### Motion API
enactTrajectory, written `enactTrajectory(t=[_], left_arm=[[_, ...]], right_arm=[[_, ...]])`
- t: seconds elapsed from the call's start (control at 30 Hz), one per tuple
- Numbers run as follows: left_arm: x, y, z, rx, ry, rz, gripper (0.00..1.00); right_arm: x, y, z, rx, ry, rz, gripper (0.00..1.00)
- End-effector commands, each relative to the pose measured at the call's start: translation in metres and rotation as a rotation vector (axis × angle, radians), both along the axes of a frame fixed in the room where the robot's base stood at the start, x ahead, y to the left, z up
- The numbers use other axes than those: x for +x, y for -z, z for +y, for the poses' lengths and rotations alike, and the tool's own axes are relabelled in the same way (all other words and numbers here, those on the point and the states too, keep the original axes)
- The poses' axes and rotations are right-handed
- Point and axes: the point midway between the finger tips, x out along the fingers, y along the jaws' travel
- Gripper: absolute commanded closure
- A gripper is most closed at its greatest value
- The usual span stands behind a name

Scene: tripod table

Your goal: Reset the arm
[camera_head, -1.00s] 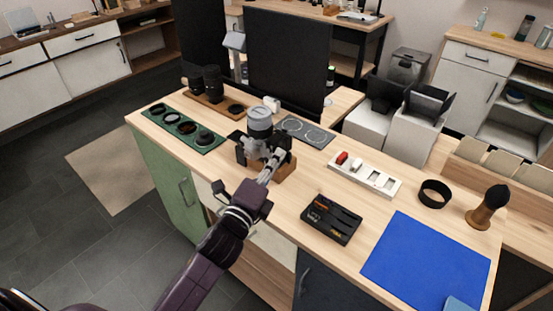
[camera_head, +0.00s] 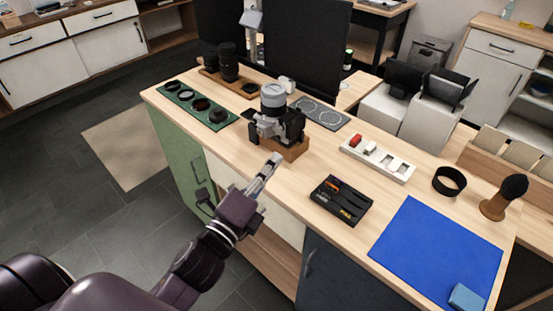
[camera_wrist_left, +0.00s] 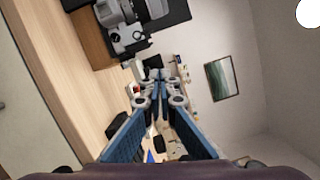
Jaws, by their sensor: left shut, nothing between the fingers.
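My left gripper (camera_head: 272,160) is shut and empty. In the head view it is at the table's front edge, below and apart from the camera. In the left wrist view its blue-padded fingers (camera_wrist_left: 158,78) meet at the tips. The camera (camera_head: 275,118), with a silver lens pointing up, sits on a wooden block (camera_head: 291,148) on the table; it also shows at the top of the left wrist view (camera_wrist_left: 128,25). My right gripper is not in view.
The wooden table (camera_head: 285,190) holds a green tray (camera_head: 193,108) with round filters, a black tool tray (camera_head: 341,200), a white battery holder (camera_head: 377,160), a black ring (camera_head: 449,181), a brush (camera_head: 502,199) and a blue mat (camera_head: 430,250). A black screen (camera_head: 308,45) stands behind.

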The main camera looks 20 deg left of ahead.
Motion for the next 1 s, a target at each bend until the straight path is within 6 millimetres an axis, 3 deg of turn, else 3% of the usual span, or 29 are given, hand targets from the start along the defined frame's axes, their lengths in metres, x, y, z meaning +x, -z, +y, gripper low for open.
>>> enactTrajectory(t=[0.43, 0.57, 0.67, 0.77, 0.9, 1.0], left_arm=[[0.0, 0.0, 0.0, -0.002, -0.001, 0.002, 1.0], [-0.001, 0.012, 0.008, -0.081, -0.035, 0.061, 1.0], [-0.007, 0.039, 0.023, -0.259, -0.109, 0.185, 1.0], [-0.023, 0.081, 0.038, -0.511, -0.231, 0.361, 1.0], [-0.067, 0.142, 0.044, -0.866, -0.441, 0.609, 1.0], [-0.102, 0.174, 0.038, -1.057, -0.586, 0.751, 1.0]], right_arm=[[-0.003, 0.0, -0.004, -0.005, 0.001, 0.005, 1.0], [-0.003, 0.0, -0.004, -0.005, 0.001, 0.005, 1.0], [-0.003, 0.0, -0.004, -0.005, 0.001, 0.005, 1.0], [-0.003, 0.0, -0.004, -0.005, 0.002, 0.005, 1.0], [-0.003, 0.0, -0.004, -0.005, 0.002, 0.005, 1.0], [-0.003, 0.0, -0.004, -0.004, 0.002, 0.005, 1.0]])
